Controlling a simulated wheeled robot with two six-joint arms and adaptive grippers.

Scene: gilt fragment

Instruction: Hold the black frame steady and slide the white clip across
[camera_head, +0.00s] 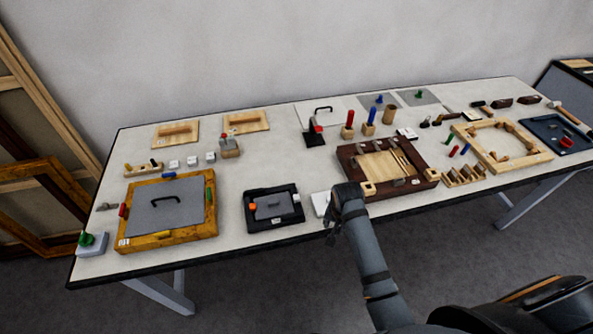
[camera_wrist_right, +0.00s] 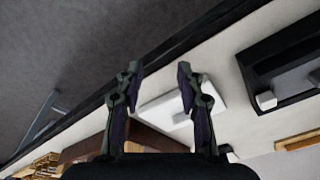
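The small black frame (camera_head: 273,224) lies on the table's front half, with a grey panel (camera_head: 270,207) and dark handle inside it. The white clip (camera_head: 297,198) sits on its right side, and an orange clip (camera_head: 252,206) on its left. In the right wrist view the black frame (camera_wrist_right: 250,68) shows partly at the upper right, with the white clip (camera_wrist_right: 266,100) at its near edge. My right gripper (camera_wrist_right: 160,82) is open and empty, apart from the frame; in the head view it is right of the frame (camera_head: 336,226). My left gripper is not in view.
A flat white block (camera_head: 320,203) lies between the black frame and my right gripper. A yellow frame (camera_head: 168,238) stands left, and a dark brown frame (camera_head: 413,184) right. The table's front edge is close. Bare table lies between the yellow and black frames.

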